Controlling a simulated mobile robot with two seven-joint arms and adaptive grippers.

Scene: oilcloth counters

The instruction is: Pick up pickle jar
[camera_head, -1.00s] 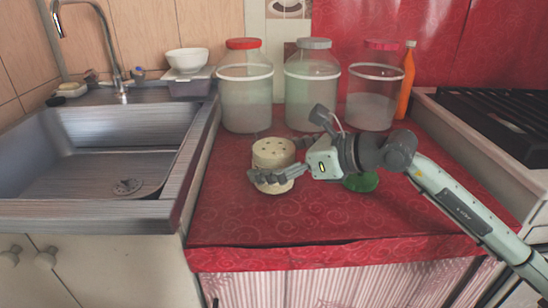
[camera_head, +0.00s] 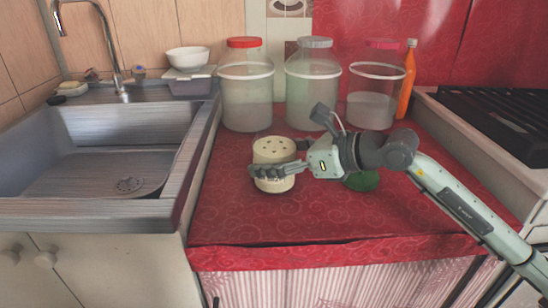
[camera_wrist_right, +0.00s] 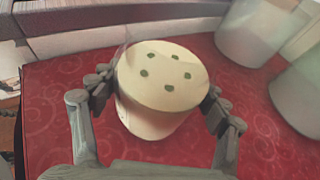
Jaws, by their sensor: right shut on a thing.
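The only thing that could be the pickle jar within reach is a short cream cylinder (camera_head: 274,150) with small green dots on its flat top. It stands upright on the red counter, left of my right gripper (camera_head: 276,160). In the right wrist view, the cream cylinder (camera_wrist_right: 163,78) sits between the two fingers of my right gripper (camera_wrist_right: 160,100), one on each side and touching it. The right gripper is shut on it. In the head view the near finger covers part of its front. My left gripper is in neither view.
Large clear jars with red (camera_head: 246,90), grey (camera_head: 312,90) and pink lids (camera_head: 375,97) stand behind. An orange bottle (camera_head: 406,80) is beside them. A green round thing (camera_head: 362,181) lies partly hidden under my right wrist. The sink (camera_head: 100,160) is left, the stove (camera_head: 500,125) right.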

